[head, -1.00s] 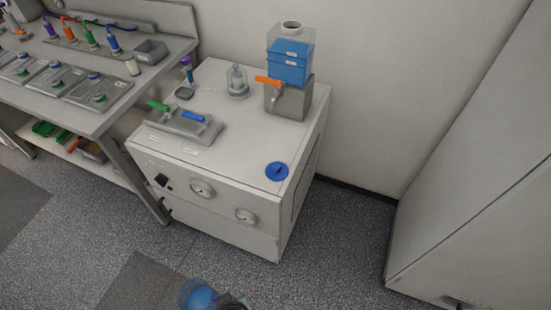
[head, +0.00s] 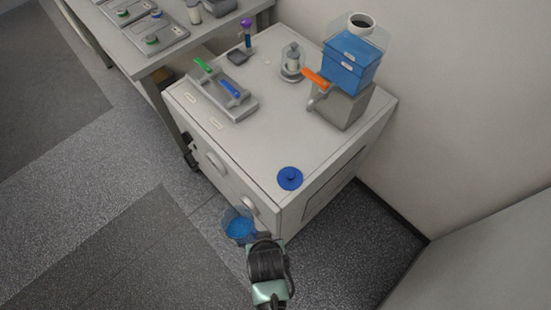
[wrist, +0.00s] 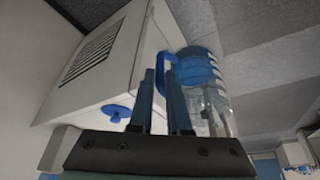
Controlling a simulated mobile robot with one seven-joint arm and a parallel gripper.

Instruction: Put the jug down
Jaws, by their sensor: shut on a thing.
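The jug (head: 238,226) is clear with blue liquid in it and shows in the head view beside the front right corner of the white cabinet, below its top. My gripper (wrist: 165,88) is shut on the jug's blue handle (wrist: 163,66) in the wrist view. The jug's clear body (wrist: 203,85) is to the right of the fingers there. In the head view my wrist (head: 267,265) hides the fingers and part of the jug's right side. I cannot tell the gap between jug and cabinet.
The cabinet top (head: 265,140) has free room in its middle and front. A blue round cap (head: 290,178) lies near its front right corner. A clear tank with blue boxes (head: 350,60) stands at the back right, and a grey tray (head: 223,97) at the left.

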